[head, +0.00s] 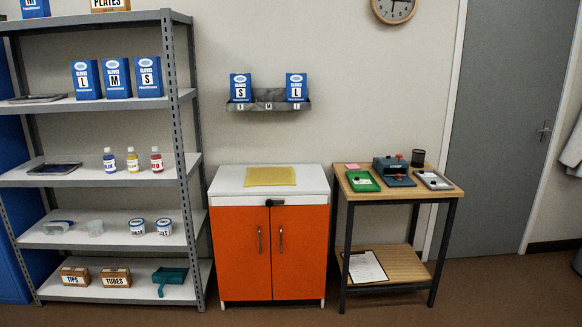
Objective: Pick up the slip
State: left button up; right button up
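Nothing in the head view is clearly marked as the slip. A small flat pink piece (352,166), which may be it, lies at the back left of the wooden side table (447,190). A clipboard with a white sheet (363,266) lies on that table's lower shelf. The green tray (362,182) and the grey tray (435,180) on top each hold a small pale item, too small to make out. Neither of my grippers is in view.
A blue-and-red device (394,172) and a black mesh cup (418,157) share the tabletop. An orange cabinet (245,255) with a yellow mat (270,176) stands to the left. A loaded grey shelf rack (187,130) is further left. Floor in front looks clear.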

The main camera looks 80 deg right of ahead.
aim_at(421, 173)
jog(key=k+l+z, duration=0.1)
jog(key=z, duration=0.3)
jog(key=l+z, duration=0.55)
jog(key=z, duration=0.3)
jog(key=l+z, duration=0.3)
jog(key=z, duration=0.15)
jog(key=l+z, duration=0.2)
jog(key=z, duration=0.2)
jog(key=i+l+z, duration=0.1)
jog(key=z, duration=0.35)
jog(key=i+l+z, duration=0.35)
jog(key=i+l, duration=0.35)
jog(key=l, duration=0.15)
jog(key=i+l+z, duration=0.35)
jog(key=i+l, duration=0.75)
jog(key=i, duration=0.2)
jog(key=i+l, duration=0.8)
jog(key=l, duration=0.2)
jog(key=i+l+z, duration=0.1)
jog(key=i+l, duration=0.75)
jog(key=l, duration=0.2)
